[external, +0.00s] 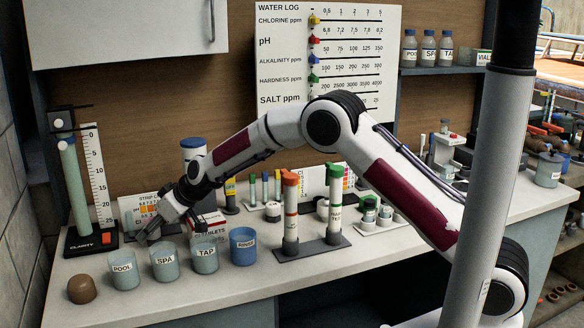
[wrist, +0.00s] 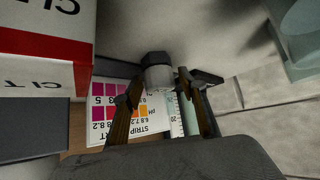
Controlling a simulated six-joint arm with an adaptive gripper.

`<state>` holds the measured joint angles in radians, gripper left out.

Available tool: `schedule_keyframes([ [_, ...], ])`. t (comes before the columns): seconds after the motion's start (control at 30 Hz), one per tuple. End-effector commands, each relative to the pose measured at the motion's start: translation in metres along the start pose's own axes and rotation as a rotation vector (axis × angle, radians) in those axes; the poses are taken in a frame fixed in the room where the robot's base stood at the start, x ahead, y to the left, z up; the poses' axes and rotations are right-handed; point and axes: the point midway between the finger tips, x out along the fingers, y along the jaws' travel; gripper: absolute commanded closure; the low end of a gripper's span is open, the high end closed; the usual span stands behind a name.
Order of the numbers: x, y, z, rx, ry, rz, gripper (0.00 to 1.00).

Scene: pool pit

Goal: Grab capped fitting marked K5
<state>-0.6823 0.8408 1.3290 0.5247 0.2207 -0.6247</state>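A small fitting (wrist: 158,77) with a dark cap and a pale grey body shows in the wrist view, between and just beyond my fingertips. I cannot read any K5 mark on it. In the external view I cannot make it out; my gripper covers that area. My gripper (wrist: 160,88) is open, with one finger on each side of the fitting and some gap visible. In the external view my gripper (external: 153,232) reaches low over the left part of the bench, behind the cups labelled POOL and SPA.
A red-and-white tablets box (wrist: 40,60) stands close beside my gripper. Cups POOL (external: 123,271), SPA (external: 164,264), TAP (external: 205,255) and a blue cup (external: 243,247) line the front. The clarity stand (external: 92,240) is at left.

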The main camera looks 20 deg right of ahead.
Motion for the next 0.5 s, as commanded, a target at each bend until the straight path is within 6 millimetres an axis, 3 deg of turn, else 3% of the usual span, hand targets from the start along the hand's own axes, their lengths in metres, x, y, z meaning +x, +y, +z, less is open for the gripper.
schedule_keyframes([
  [0.03,-0.0001,0.0000,0.0000,0.000,0.000,0.000,0.75],
  [0.1,-0.0001,0.0000,0.0000,0.000,0.000,0.000,0.94],
  [0.5,-0.0013,0.0000,-0.0015,0.000,0.001,0.000,0.95],
])
